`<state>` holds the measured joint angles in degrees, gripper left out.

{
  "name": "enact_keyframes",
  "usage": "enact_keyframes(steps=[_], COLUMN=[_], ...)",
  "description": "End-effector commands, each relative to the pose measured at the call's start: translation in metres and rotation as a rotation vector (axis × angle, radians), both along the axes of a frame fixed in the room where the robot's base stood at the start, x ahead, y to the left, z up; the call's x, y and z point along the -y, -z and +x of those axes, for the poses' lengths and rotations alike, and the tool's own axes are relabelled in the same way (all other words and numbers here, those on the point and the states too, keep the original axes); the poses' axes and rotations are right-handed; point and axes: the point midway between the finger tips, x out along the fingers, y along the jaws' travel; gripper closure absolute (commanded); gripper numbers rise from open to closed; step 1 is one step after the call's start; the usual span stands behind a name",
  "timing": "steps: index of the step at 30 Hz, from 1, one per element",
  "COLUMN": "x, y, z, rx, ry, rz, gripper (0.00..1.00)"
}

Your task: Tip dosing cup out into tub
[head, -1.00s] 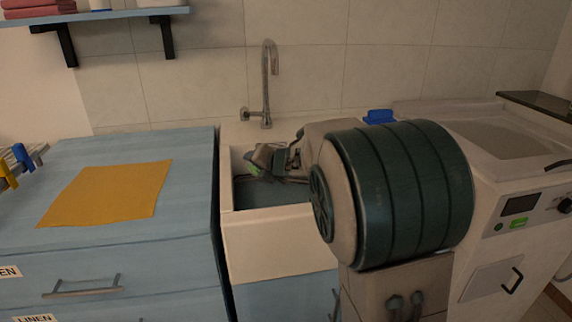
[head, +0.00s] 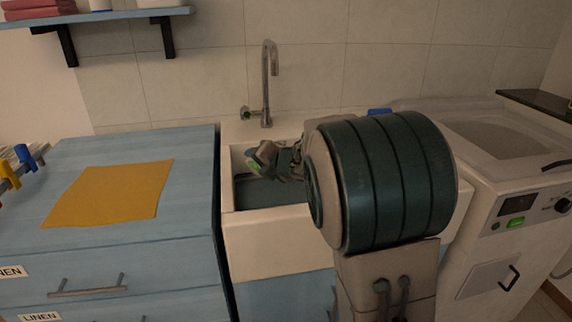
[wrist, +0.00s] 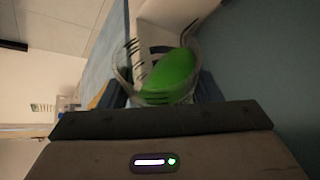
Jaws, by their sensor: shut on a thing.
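The dosing cup (wrist: 126,76) is a clear, ribbed cup with bright green contents (wrist: 170,74) in the wrist view. My gripper (wrist: 160,92) is shut on it, with a dark finger on either side. The wrist view is rolled well over, and green still shows inside the cup. In the head view my gripper (head: 264,158) is over the white tub (head: 262,226), a sink basin below the tap. The cup cannot be made out clearly there. My arm hides the tub's right part.
A metal tap (head: 267,85) rises behind the tub. A blue cabinet (head: 195,175) with an orange cloth (head: 110,192) stands at left. A white washing machine (head: 500,185) stands at right. A wall shelf (head: 110,14) is at upper left.

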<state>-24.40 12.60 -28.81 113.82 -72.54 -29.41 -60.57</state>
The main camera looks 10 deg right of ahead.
Motion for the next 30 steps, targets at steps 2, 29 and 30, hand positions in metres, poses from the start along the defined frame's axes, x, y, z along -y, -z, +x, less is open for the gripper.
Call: enact_keyframes(steps=[2, 29, 30], x=[0.0005, 0.0013, 0.0012], y=[-0.0016, -0.0077, -0.0080], z=[0.0002, 0.0003, 0.0003], rx=[-0.003, -0.034, -0.035], ry=[0.001, 0.001, 0.001], rz=[0.009, 0.127, 0.132], gripper=[0.69, 0.69, 0.69])
